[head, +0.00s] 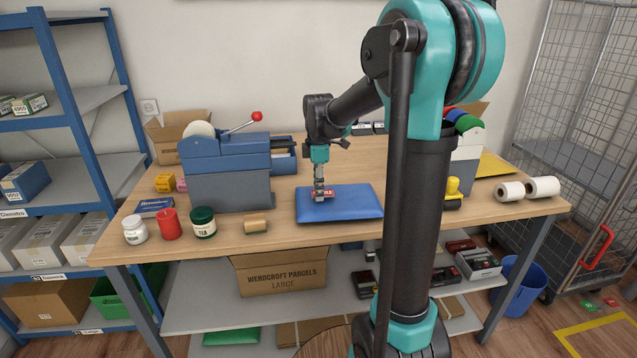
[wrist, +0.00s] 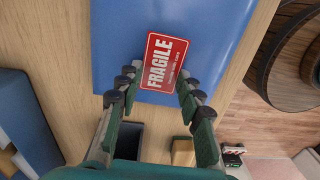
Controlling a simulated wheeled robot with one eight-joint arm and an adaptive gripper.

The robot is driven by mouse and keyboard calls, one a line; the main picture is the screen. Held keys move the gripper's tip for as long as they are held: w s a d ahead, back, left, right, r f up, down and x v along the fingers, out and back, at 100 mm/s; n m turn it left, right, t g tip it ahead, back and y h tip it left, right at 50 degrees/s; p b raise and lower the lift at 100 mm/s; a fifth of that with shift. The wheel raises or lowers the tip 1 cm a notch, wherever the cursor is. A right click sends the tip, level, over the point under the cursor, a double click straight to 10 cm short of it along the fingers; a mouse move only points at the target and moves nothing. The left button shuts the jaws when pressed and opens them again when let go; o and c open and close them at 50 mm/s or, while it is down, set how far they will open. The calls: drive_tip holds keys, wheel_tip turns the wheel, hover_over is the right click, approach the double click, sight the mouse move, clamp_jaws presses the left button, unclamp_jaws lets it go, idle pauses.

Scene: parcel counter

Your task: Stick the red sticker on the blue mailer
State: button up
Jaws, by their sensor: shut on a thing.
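The blue mailer (head: 350,208) lies flat on the wooden counter, near its front edge. It fills the upper middle of the wrist view (wrist: 205,25). My gripper (head: 320,190) points down over the mailer's left part. It is shut on the red sticker (head: 322,195), which has white lettering. In the wrist view, the fingertips (wrist: 160,85) sit on either side of the sticker (wrist: 164,62), which reads "FRAGILE" and appears over the mailer near one edge. I cannot tell whether the sticker touches the mailer.
A blue-grey dispenser (head: 228,170) with a red-knobbed lever stands left of the mailer. A red jar (head: 171,224), a green tea jar (head: 203,222) and a small tan roll (head: 255,223) stand along the front left. White rolls (head: 542,187) lie at the right end.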

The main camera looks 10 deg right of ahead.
drive_tip(key=shift+f, duration=0.15)
drive_tip(key=o, duration=0.8)
drive_tip(key=shift+r, duration=2.75)
wheel_tip(320, 180, up, 8)
